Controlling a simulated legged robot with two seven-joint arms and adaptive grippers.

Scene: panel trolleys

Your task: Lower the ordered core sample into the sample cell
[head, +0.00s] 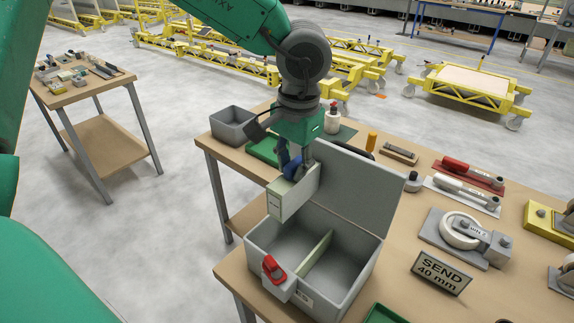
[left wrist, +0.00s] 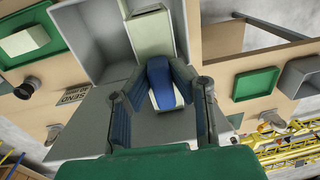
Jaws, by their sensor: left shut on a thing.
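My left gripper (head: 298,165) is shut on a pale green and white block (head: 294,193), taken as the core sample. It holds the block above the open grey box (head: 375,250), near its back left corner. In the left wrist view the fingers (left wrist: 160,98) flank a blue part, and the pale block (left wrist: 150,33) extends beyond them. The box has a pale divider and a raised grey lid (head: 358,185); I cannot tell whether it is the sample cell. The block's lower end is above the rim. My right gripper is not in view.
A red latch-like part (head: 273,268) sits on the box's front rim. A sign reading "SEND 40 mm" (head: 441,273) and a grey device with a white ring (head: 460,232) stand to the right. A grey bin (head: 233,125) is behind left. Yellow trolleys (head: 475,88) stand beyond.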

